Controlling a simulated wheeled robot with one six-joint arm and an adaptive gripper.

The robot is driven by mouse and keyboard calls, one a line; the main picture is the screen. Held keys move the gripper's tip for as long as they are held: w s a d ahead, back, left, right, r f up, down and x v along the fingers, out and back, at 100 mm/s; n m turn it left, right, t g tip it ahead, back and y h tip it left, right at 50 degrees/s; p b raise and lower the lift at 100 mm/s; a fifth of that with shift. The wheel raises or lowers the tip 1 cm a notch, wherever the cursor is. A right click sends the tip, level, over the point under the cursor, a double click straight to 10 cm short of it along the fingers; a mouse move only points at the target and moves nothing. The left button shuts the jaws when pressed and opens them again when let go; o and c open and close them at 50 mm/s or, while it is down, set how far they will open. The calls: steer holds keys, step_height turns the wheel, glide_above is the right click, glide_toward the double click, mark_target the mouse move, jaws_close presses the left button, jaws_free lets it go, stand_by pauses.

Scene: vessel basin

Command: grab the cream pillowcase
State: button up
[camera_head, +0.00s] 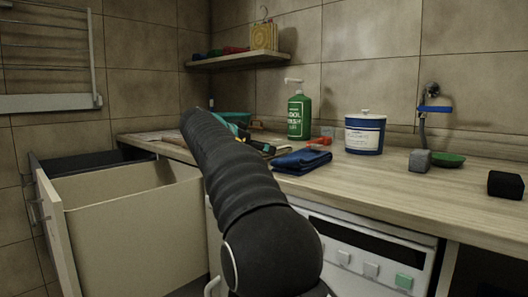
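I cannot pick out a cream pillowcase for certain in the head view. A pale flat patch (148,136) lies at the left end of the counter, partly behind my arm; I cannot tell what it is. My black arm rises through the middle of the picture. My gripper (262,147) appears to be the dark part with teal and yellow bits just right of my arm, over the counter. Its fingers are small and mostly hidden, so I cannot tell whether it is open or holds anything.
A folded blue cloth (301,161), red item (320,141), green bottle (299,116), blue tub (365,133), grey block (419,162), green dish (447,159) and black block (505,185) are on the wooden counter (400,190). An open bin drawer (130,235) juts out left. A shelf (238,60) hangs above.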

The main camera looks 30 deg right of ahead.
steer(key=c, duration=1.2)
steer(key=shift+o, duration=0.2)
